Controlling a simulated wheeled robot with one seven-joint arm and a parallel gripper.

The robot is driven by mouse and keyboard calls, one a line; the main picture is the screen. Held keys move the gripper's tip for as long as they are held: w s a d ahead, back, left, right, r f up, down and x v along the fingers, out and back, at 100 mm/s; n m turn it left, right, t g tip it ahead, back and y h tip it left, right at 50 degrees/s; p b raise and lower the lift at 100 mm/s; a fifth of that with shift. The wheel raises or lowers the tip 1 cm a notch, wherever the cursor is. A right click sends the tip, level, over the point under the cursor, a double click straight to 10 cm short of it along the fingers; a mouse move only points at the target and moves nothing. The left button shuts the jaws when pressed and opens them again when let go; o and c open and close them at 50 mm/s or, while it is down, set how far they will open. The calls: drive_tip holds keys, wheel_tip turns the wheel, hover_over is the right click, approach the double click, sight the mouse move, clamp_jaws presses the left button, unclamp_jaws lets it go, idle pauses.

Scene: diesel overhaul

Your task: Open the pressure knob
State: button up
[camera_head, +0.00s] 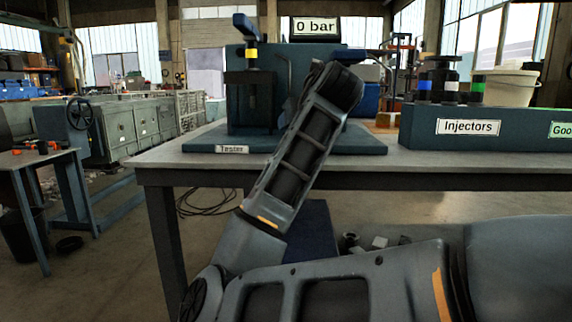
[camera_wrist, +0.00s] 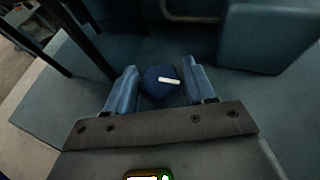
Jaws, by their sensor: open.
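The pressure knob (camera_wrist: 158,88) is dark blue and round with a white mark, seen in the wrist view. The mark lies nearly crosswise in that picture, tilted slightly down to the right. My gripper (camera_wrist: 159,68) is open, with one blue finger on each side of the knob. I cannot tell whether either finger touches it. In the head view the tester (camera_head: 250,105) stands on a blue base plate labelled "Tester". Its display (camera_head: 315,27) reads "0 bar". My arm crosses in front of the tester, and I cannot make out the knob there.
The tester is on a grey workbench (camera_head: 420,176). To the right is a blue box labelled "Injectors" (camera_head: 425,140), with injectors standing in it and a pale bucket (camera_head: 510,88) behind.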

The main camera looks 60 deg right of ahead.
drive_tip(key=shift+r+m+g+h+p, duration=0.25)
drive_tip(key=shift+m+g+h+p, duration=0.55)
drive_tip(key=shift+p, duration=3)
drive_tip(key=shift+m+g+p, duration=0.3)
drive_tip(key=shift+m+p, duration=0.1)
drive_tip(key=shift+p, duration=0.1)
